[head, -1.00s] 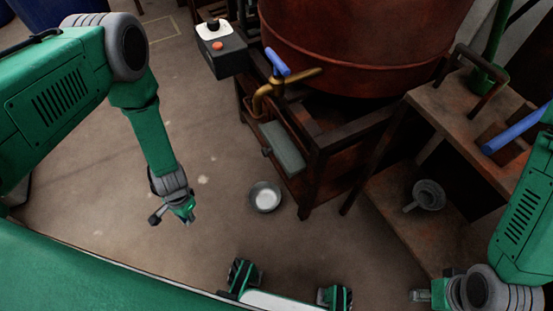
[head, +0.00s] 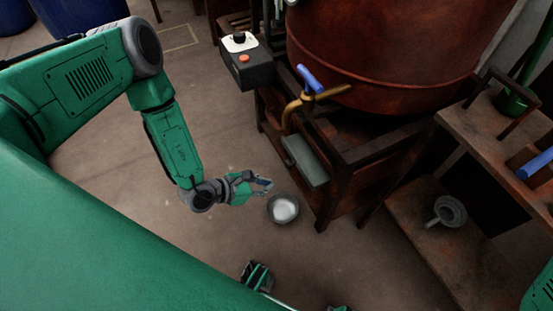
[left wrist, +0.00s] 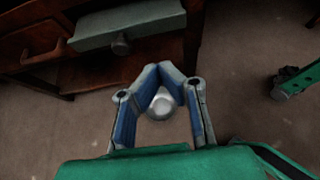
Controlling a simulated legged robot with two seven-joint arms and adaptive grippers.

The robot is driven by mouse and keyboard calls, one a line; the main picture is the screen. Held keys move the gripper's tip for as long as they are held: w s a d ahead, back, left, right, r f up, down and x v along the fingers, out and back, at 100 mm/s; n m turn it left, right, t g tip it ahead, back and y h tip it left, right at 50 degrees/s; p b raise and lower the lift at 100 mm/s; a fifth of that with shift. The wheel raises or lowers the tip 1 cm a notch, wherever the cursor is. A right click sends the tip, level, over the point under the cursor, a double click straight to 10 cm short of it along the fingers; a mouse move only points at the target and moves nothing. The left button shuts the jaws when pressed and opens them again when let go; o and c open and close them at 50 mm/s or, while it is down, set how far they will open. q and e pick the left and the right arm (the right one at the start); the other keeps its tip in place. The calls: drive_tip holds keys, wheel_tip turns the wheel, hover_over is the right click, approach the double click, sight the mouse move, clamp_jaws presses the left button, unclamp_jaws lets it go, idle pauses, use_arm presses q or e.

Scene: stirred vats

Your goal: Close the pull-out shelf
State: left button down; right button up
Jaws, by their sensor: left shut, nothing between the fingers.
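The pull-out shelf (head: 304,161) is a flat grey-green slab sticking out of the dark wooden stand under the copper vat, below the brass tap. In the left wrist view the shelf (left wrist: 140,28) crosses the top, with a round knob (left wrist: 120,46) on its front. My left gripper (head: 268,186) is below and left of the shelf, apart from it. Its fingertips (left wrist: 160,72) meet with nothing held. My right gripper is outside the views; only a piece of green arm shows at the lower right.
A metal bowl (head: 284,208) with pale contents sits on the floor by my left gripper. A brass tap with a blue handle (head: 310,79) hangs above the shelf. A control box (head: 246,65) is at the stand's left. A funnel (head: 449,212) lies on the right-hand shelving.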

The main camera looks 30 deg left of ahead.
sight(305, 176)
use_arm(q)
drive_tip(key=b+x, duration=0.1)
drive_tip(key=x, duration=0.2)
drive_tip(key=b+x, duration=0.2)
drive_tip(key=x, duration=0.2)
drive_tip(key=b+x, duration=0.1)
drive_tip(key=x, duration=0.2)
drive_tip(key=shift+w+d+r, duration=0.15)
drive_tip(key=shift+w+r, duration=0.05)
drive_tip(key=shift+w, duration=0.4)
drive_tip(key=shift+w+d, duration=0.2)
drive_tip(key=shift+d, duration=0.05)
drive_tip(key=shift+w+d+r, duration=0.2)
drive_tip(key=shift+d, duration=0.2)
drive_tip(key=shift+a, duration=0.15)
